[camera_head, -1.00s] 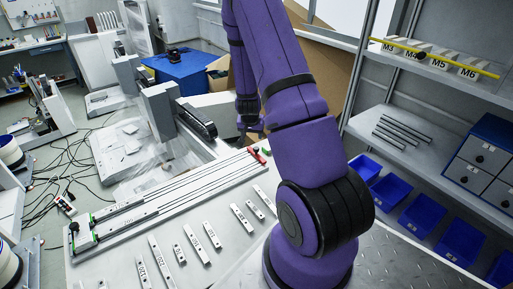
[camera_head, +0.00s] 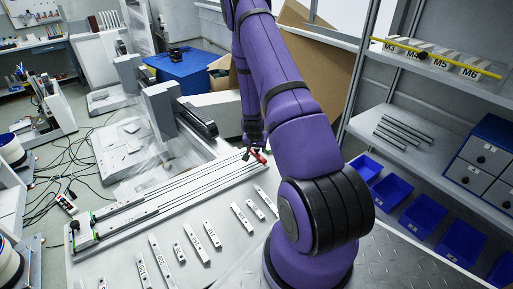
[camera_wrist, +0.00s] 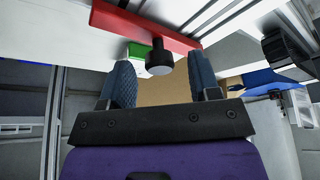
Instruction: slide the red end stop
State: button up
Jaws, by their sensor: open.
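The red end stop (camera_head: 258,156) sits at the far right end of the long rail assembly (camera_head: 150,208) on the table. In the wrist view the red end stop (camera_wrist: 145,26) is a red bar across the rail, with a dark round knob (camera_wrist: 159,60) sticking out from it and a small green piece (camera_wrist: 138,51) beside it. My gripper (camera_head: 251,146) is at the end stop in the head view. In the wrist view my gripper (camera_wrist: 163,82) is open, with the knob showing between its two fingertips. I cannot tell whether either finger touches the knob.
Several labelled pale bars (camera_head: 196,243) lie on the table in front of the rails. A dark block on a grey gantry part (camera_head: 197,118) stands behind the rails. Shelving with blue bins (camera_head: 422,216) is on the right.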

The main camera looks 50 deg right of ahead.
jog(key=shift+f, duration=0.2)
grip_shut()
jog(key=w+a, duration=0.1)
jog(key=a, duration=0.5)
jog(key=w+a, duration=0.2)
jog(key=a, duration=0.4)
jog(key=w+a, duration=0.1)
jog(key=a, duration=0.6)
jog(key=shift+w, duration=0.3)
grip_release()
jog(key=shift+r, duration=0.1)
jog(key=v, duration=1)
jog(key=shift+r, duration=0.35)
jog(key=shift+r, duration=0.1)
